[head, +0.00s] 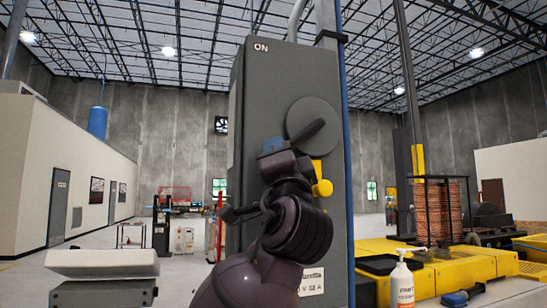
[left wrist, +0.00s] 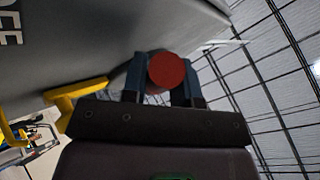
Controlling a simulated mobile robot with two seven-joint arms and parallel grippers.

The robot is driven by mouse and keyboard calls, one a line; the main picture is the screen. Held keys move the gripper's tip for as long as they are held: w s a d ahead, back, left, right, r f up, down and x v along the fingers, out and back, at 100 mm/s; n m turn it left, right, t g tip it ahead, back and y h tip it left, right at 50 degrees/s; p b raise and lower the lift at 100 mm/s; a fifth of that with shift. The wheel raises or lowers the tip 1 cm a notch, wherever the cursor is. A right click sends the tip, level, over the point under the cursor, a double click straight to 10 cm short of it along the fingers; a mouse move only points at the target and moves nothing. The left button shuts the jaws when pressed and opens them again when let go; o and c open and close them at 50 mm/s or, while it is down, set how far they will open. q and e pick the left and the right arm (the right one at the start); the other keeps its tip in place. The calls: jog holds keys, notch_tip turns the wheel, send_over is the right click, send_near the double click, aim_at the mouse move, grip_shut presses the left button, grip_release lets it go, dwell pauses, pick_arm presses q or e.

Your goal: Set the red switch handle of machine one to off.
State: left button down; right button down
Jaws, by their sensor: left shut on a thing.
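A tall grey switch box (head: 262,90) with "ON" at its top stands in the middle of the head view. A round grey disc with a dark lever (head: 310,122) is on its side. My left gripper (head: 272,147) is up against the box, left of and below the disc, with blue fingertips. In the left wrist view, the round end of the red switch handle (left wrist: 166,71) sits between the two fingers, which are shut on it. The handle is hidden behind my gripper in the head view. My right gripper is not in view.
A yellow knob (head: 322,187) sticks out from the box, close right of my left wrist. A white bottle (head: 402,285) stands at the lower right. A yellow machine bed (head: 455,272) and a copper coil rack (head: 437,212) are behind it. Open floor shows at the left.

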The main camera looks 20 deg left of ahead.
pick_arm(q)
jog(key=shift+w+d+f+n+g+y+b, duration=0.2)
jog(key=shift+f+n+g+y, duration=0.15)
jog(key=shift+n+y, duration=0.25)
jog(key=shift+w+d+f+n+g+y+b, duration=0.15)
jog(key=shift+f+n+g+y+b, duration=0.15)
jog(key=shift+n+y, duration=0.25)
jog(key=shift+d+f+n+g+y, duration=0.2)
jog(key=shift+n+g+y, duration=0.2)
jog(key=shift+n, duration=0.45)
jog(key=shift+y, duration=0.25)
jog(key=c, duration=1.1)
grip_release()
jog(key=shift+o, duration=1.1)
jog(key=shift+r, duration=0.15)
